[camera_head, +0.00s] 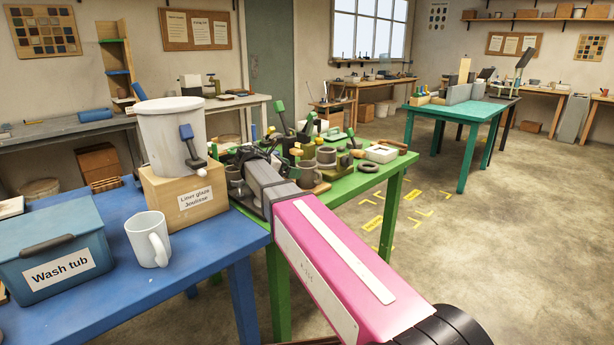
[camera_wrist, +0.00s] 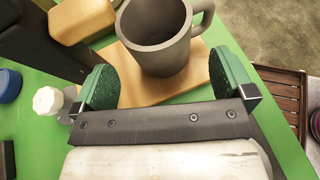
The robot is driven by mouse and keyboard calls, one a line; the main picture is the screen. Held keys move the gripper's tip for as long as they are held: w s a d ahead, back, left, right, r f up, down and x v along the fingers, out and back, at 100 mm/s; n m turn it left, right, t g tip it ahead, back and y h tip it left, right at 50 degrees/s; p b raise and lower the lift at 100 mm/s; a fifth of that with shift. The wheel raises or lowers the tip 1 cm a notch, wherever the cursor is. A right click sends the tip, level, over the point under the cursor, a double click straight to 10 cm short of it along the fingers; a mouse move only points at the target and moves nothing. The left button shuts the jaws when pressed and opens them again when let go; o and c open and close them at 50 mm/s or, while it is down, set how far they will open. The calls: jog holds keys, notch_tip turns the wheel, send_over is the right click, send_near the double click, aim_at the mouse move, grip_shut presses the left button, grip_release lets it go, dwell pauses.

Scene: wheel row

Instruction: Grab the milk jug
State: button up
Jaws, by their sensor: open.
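A dark grey open-topped vessel with a side handle, which looks like the milk jug (camera_wrist: 158,45), stands on a light wooden board in the wrist view. Its handle is at its upper right. My gripper (camera_wrist: 163,65) is open, with one green finger pad to the left of the vessel and one to the right. The vessel's near side lies between the pads, with a gap visible at the left; I cannot tell whether the right pad touches it. In the head view several similar grey vessels crowd the green table, and my gripper's fingers are hard to make out among them.
The green table (camera_head: 366,184) is cluttered around my gripper. A blue table (camera_head: 200,255) at left holds a white mug (camera_head: 148,240), a wash tub (camera_head: 55,255) and a wooden box (camera_head: 185,200) under a white bucket (camera_head: 172,135).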

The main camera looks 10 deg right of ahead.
aim_at(310, 176)
jog(key=x, duration=0.5)
jog(key=shift+w+a, duration=0.1)
jog(key=shift+w, duration=0.1)
jog(key=c, duration=0.9)
jog(key=shift+c, duration=0.4)
jog(key=shift+r, duration=0.15)
